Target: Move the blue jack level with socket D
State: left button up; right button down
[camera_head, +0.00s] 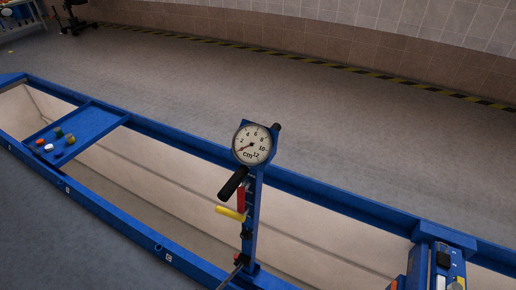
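A blue upright post (253,210) with a round white dial marked in cm (252,144) stands in the middle of the view. It carries a black handle (233,183), a red lever (241,200) and a yellow lever (230,213). A blue unit (431,232) sits at the far rail at lower right, cut off by the frame. I cannot tell which of these is the jack body. Small white labels (169,257) mark the near rail beside round holes (157,247); their letters are too small to read surely. Neither of my grippers is in view.
A long pit (180,190) lies between two blue rails (190,147). A blue tray (92,122) with several small coloured knobs spans it at left. Open grey floor (180,70) lies behind, up to a striped line and a tiled wall.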

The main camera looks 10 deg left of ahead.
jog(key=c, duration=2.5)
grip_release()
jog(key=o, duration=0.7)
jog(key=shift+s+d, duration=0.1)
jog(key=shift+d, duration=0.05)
